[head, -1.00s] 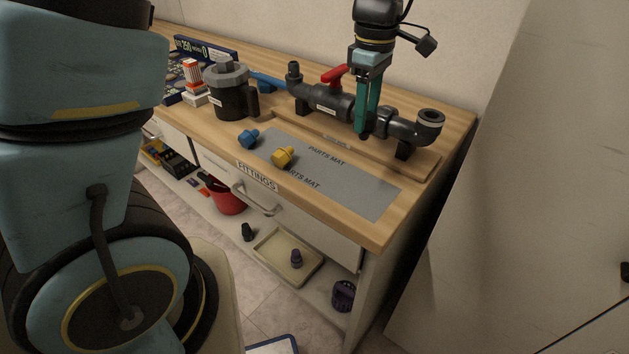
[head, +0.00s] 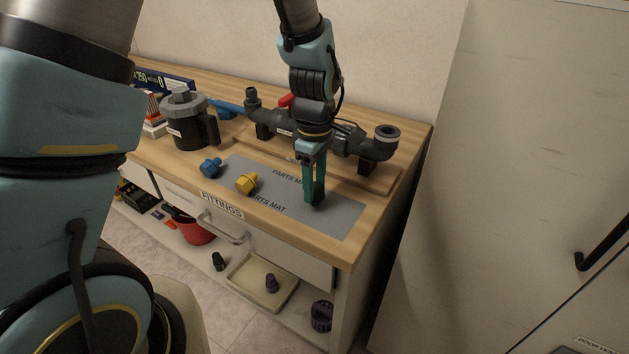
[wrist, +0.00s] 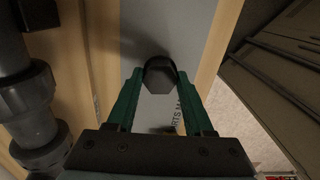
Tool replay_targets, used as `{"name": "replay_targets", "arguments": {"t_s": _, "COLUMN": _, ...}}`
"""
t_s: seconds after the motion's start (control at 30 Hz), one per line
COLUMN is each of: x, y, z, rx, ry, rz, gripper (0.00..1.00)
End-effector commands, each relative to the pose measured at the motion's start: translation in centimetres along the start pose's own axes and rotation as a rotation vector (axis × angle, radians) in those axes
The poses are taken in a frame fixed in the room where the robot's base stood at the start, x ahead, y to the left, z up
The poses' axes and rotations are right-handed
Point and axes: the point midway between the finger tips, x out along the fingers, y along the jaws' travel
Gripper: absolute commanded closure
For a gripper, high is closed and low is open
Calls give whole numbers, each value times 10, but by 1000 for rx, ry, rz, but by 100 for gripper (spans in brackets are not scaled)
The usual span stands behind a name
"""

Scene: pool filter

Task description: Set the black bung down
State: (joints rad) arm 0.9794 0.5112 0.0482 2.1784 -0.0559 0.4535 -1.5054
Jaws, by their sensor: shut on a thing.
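My gripper (head: 314,198) points down with its green fingers over the right part of the grey parts mat (head: 344,218). In the wrist view, the fingers are shut on the black bung (wrist: 160,76), a dark, faceted piece between the fingertips. The bung is at or just above the mat; I cannot tell if it touches.
The dark pipe assembly (head: 380,145) with a red handle lies on a wooden board behind the mat. A black filter pot (head: 186,122) stands at the left. Below, a shelf holds a beige tray (head: 245,290) and a red bucket (head: 196,232). The mat around my gripper is clear.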

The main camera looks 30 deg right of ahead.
Motion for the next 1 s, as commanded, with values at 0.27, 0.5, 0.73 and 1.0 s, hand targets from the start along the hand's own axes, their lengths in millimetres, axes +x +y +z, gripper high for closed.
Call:
{"name": "replay_targets", "arguments": {"t_s": 0.27, "x": 3, "y": 0, "z": 0, "rx": 0, "ry": 0, "rz": 0, "gripper": 100}}
{"name": "replay_targets", "arguments": {"t_s": 0.5, "x": 3, "y": 0, "z": 0, "rx": -1, "ry": 0, "rz": 1, "gripper": 26}}
{"name": "replay_targets", "arguments": {"t_s": 0.73, "x": 2, "y": 0, "z": 0, "rx": -1, "ry": 0, "rz": 0, "gripper": 18}}
{"name": "replay_targets", "arguments": {"t_s": 1.0, "x": -14, "y": 2, "z": 0, "rx": 0, "ry": 1, "rz": 5, "gripper": 18}}
